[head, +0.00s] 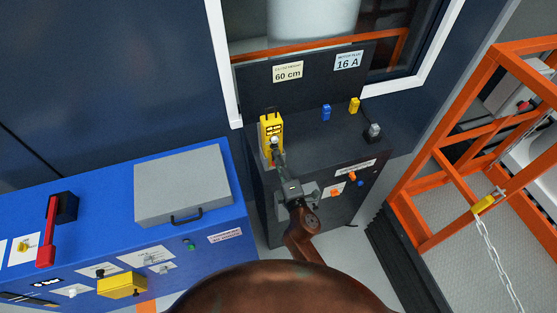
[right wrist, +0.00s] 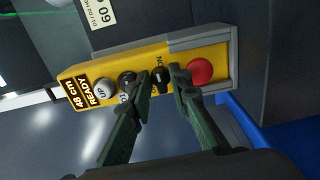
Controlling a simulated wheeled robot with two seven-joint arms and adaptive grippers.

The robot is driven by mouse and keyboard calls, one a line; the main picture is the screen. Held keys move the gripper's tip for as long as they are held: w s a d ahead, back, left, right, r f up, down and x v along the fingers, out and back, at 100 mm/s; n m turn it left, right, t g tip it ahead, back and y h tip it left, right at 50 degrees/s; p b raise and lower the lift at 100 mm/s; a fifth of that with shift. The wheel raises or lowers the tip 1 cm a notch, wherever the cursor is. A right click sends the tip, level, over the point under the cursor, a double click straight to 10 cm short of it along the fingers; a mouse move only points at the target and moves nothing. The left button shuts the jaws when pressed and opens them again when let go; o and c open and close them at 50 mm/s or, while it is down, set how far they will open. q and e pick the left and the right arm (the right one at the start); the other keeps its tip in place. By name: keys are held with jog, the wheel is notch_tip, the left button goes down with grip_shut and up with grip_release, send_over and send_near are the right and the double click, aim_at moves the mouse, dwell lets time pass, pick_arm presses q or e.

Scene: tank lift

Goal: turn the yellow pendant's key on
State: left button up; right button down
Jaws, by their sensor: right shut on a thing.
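The yellow pendant (head: 265,130) stands upright at the left end of the dark cabinet top in the head view. In the right wrist view the pendant (right wrist: 145,68) fills the upper middle, with a display reading 48 cm READY, a grey UP button (right wrist: 105,89), another dark button (right wrist: 127,78) and a red button (right wrist: 199,71). My right gripper (head: 277,156) reaches the pendant's front. In the right wrist view its green fingers (right wrist: 161,82) are shut on the black key (right wrist: 160,76), beside an ON mark. The fingers partly hide the key. My left gripper is out of view.
A blue cabinet (head: 90,185) with a grey lid box (head: 182,184) and a red lever (head: 47,230) stands at left. Small blue (head: 326,113) and yellow (head: 354,105) items sit on the dark cabinet top (head: 300,135). An orange frame (head: 415,200) stands at right.

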jog(key=shift+m, duration=0.3)
jog(key=c, duration=2)
grip_release()
jog(key=shift+c, duration=0.2)
jog(key=shift+s, duration=0.1)
jog(key=v, duration=0.8)
